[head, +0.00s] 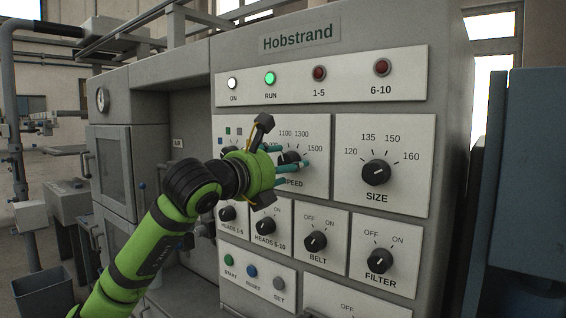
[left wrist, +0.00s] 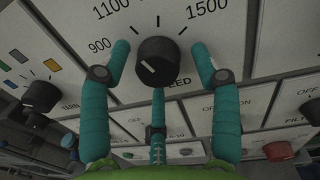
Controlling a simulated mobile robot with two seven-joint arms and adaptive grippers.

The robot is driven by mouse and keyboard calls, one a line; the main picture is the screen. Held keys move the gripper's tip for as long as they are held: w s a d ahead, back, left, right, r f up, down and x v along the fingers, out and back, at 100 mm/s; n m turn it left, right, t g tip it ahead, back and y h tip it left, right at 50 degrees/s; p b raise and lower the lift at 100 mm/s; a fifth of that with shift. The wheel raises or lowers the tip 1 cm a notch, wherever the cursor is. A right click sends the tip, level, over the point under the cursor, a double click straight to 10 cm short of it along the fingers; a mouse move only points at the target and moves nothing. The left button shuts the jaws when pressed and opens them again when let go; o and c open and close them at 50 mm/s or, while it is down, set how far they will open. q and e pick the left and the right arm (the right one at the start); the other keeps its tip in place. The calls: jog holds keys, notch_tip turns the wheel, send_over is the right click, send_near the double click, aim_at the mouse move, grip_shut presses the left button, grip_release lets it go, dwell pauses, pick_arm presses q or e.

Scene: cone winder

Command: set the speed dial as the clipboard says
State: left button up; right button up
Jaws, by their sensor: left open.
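The speed dial (left wrist: 160,62) is a black round knob on a pale panel, with a scale that shows 900, 1100 and 1500 in the left wrist view. Its white mark lies on the lower left of the knob; the exact reading is hard to tell. In the head view the dial (head: 289,158) is partly hidden by my left gripper (head: 287,166). The gripper's teal fingers are open, spread to the left, right and below the knob in the left wrist view (left wrist: 158,75), with visible gaps at the sides. The clipboard is not in view.
The size dial (head: 376,172) is on the panel to the right. Heads, belt (head: 315,241) and filter (head: 380,260) knobs sit below, with start, reset and set buttons beneath. The ON lamp (head: 232,83) and green RUN lamp (head: 270,78) are lit; two red lamps look dark.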

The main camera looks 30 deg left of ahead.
pick_arm(q)
jog(key=c, duration=1.1)
jog(key=shift+f, duration=0.15)
